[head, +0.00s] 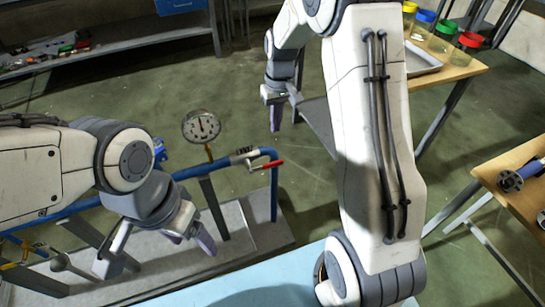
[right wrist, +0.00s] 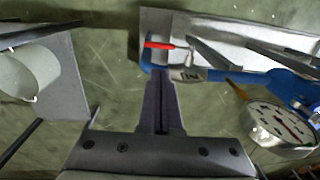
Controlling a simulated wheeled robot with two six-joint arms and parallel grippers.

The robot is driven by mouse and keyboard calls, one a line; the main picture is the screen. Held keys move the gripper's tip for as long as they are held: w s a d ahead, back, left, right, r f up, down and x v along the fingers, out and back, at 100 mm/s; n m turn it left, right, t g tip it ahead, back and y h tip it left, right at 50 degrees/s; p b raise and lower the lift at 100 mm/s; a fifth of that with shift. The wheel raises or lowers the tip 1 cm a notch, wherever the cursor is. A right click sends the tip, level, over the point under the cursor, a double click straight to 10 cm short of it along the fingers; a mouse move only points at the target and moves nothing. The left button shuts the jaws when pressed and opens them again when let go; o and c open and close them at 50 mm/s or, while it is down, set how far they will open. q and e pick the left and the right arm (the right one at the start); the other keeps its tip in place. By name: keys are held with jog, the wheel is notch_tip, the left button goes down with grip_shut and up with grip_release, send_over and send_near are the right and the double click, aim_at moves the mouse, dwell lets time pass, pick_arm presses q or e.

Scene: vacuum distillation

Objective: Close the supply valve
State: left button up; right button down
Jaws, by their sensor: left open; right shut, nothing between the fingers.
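The supply valve appears to be the one with the red lever handle (head: 266,163) on the blue pipe (head: 200,170). The red lever also shows in the right wrist view (right wrist: 160,45), lying roughly crosswise just beyond my fingertips. My right gripper (head: 275,122) is shut and empty, pointing down, behind and above the valve in the head view, apart from the lever. Its closed fingers show in the right wrist view (right wrist: 160,90). My left gripper (head: 191,240) is open and empty, over the grey base plate in front of the pipe.
A round pressure gauge (head: 201,127) stands on the pipe left of the red lever. The grey base plate (head: 262,228) lies below. Yellow handles (head: 10,265) show at far left. A wooden table (head: 455,70) with coloured-lid jars stands back right. A light blue surface (head: 285,275) is in front.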

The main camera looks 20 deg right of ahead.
aim_at(273, 162)
pick_arm(q)
notch_tip(273, 162, down, 2)
jog(key=shift+f+b, duration=0.1)
jog(key=shift+b, duration=0.85)
pick_arm(e)
jog(key=f, duration=1.4)
jog(key=shift+w+a, duration=0.1)
jog(key=shift+a, duration=0.1)
pick_arm(q)
jog(key=shift+d, duration=0.1)
pick_arm(e)
jog(key=shift+f, duration=0.1)
